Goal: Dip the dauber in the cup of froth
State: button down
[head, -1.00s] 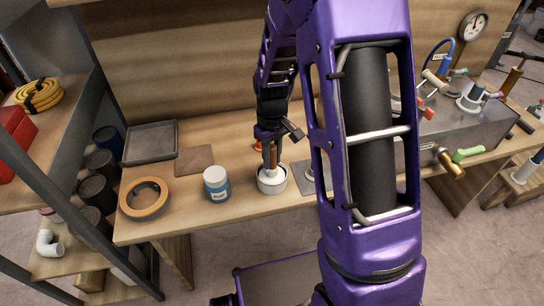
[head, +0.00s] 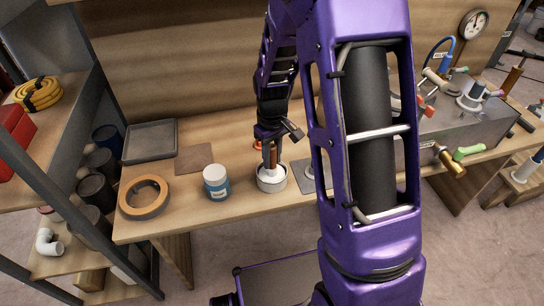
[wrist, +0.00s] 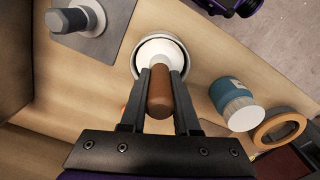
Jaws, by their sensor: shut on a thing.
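The dauber (wrist: 159,92) has a brown handle, and my gripper (wrist: 160,74) is shut on it. In the head view my gripper (head: 270,160) points down over the bench with the dauber upright in it. The cup of froth (wrist: 174,46) is a round pale cup with white inside, and it also shows in the head view (head: 272,185). The dauber's lower end is at the cup's mouth, within its rim as seen from the head. The handle and fingers hide the tip, so I cannot tell how deep it sits.
A blue jar with a white lid (head: 216,183) stands just left of the cup. A tape roll (head: 145,197), a grey tray (head: 151,142) and a brown square sheet (head: 194,158) lie further left. A grey plate with a peg fitting (head: 312,172) is close on the right.

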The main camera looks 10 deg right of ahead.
aim_at(272, 145)
dwell(0.5)
jog(key=shift+r+p, duration=2.65)
jog(key=shift+r, duration=0.85)
